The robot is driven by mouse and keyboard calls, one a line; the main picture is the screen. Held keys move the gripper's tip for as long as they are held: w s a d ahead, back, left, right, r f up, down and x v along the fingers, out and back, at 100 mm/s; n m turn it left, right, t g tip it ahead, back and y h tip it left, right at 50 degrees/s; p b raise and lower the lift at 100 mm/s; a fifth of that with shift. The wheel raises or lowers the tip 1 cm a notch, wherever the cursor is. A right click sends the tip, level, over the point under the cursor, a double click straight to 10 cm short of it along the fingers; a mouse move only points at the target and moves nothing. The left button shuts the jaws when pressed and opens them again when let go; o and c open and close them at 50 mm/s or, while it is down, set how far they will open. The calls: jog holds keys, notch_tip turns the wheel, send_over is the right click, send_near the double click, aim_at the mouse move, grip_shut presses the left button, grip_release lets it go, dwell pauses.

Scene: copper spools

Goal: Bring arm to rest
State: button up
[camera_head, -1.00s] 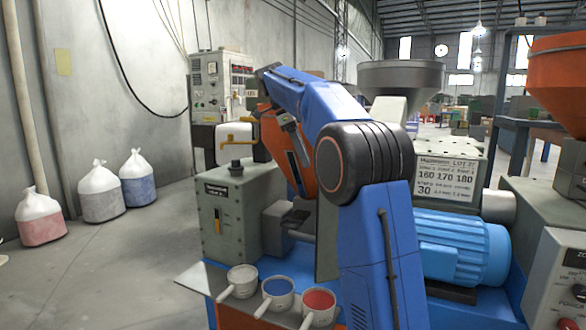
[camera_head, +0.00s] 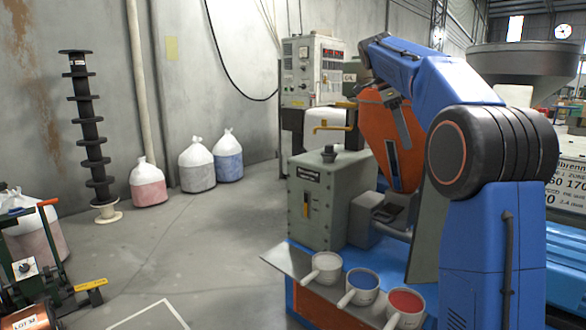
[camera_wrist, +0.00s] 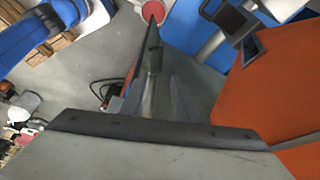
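My blue arm reaches up from the lower right in the head view, bends at a large black joint and runs left to a wrist in front of the machine. My gripper (camera_head: 404,140) hangs below that wrist as a narrow grey-black shape against an orange machine part (camera_head: 385,165). In the wrist view my gripper (camera_wrist: 152,22) shows as a dark, narrow pointed shape above a grey body. I see no object held in it. The gap between its fingers cannot be made out.
Three scoops with pale, blue (camera_head: 362,282) and red (camera_head: 406,302) contents stand on a metal shelf (camera_head: 285,262) below the arm. A grey box (camera_head: 318,205) stands behind them. A black spool rack (camera_head: 92,140) and sacks (camera_head: 197,166) line the wall. The floor at left centre is open.

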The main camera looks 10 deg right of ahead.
jog(key=s+a+f+n+t+y, duration=0.1)
jog(key=s+a+f+n+t, duration=0.1)
jog(key=s+a+f+n, duration=0.3)
jog(key=s+a+f+n+t+y, duration=0.1)
jog(key=s+a+f+n, duration=0.4)
jog(key=s+f+n, duration=0.6)
jog(key=s+a+f+n+t+y, duration=0.1)
jog(key=s+a+f+n+t, duration=0.3)
jog(key=s+f, duration=1.2)
jog(key=shift+s+a+n+y, duration=0.4)
jog(key=shift+s+a+n, duration=0.65)
jog(key=shift+s+n, duration=1.15)
jog(key=shift+s, duration=0.1)
